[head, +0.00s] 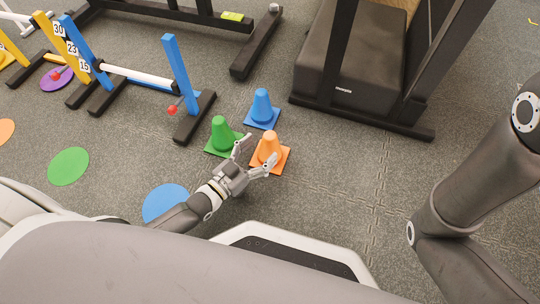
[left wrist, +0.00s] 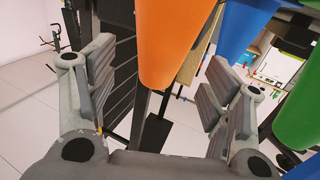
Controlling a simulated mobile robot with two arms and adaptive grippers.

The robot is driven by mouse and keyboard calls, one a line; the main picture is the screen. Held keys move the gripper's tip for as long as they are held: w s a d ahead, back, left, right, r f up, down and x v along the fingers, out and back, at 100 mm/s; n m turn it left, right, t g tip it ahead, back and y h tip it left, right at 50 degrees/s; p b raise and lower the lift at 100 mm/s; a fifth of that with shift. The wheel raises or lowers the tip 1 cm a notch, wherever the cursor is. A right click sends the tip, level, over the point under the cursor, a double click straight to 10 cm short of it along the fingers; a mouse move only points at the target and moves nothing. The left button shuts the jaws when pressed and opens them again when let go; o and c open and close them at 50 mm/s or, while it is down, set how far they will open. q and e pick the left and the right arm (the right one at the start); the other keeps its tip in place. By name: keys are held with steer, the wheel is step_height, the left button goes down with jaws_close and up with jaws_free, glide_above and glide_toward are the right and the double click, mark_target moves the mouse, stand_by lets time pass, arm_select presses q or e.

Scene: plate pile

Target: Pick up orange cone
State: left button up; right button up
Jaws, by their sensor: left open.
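The orange cone (head: 269,144) stands upright on its square orange base on the floor, just ahead of my left gripper (head: 257,156). My left gripper is open, with its two fingers spread toward the cone's near side. In the left wrist view, the orange cone (left wrist: 173,42) comes down from the top edge between the fingers of the left gripper (left wrist: 157,80), with a gap on both sides. I cannot tell whether anything touches. My right gripper is not in view; only my right arm shows at the right.
A green cone (head: 219,132) stands close to the left of the orange one, and a blue cone (head: 262,106) stands behind. Blue hurdles (head: 178,75) are at the left, a black bench (head: 350,60) at the back. Flat discs (head: 68,166) lie at left. The floor right of the orange cone is clear.

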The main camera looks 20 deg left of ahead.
mark_target(265, 145)
arm_select(q)
steer(key=b+x, duration=0.2)
steer(key=x, duration=0.1)
steer(key=shift+w+d+f, duration=0.1)
steer(key=shift+w+d, duration=0.05)
steer(key=shift+w, duration=0.1)
steer(key=shift+w+d+b, duration=0.25)
steer(key=shift+w+b, duration=0.2)
steer(key=shift+w, duration=0.2)
steer(key=shift+r, duration=0.2)
steer(key=c, duration=1.5)
steer(key=shift+r, duration=0.15)
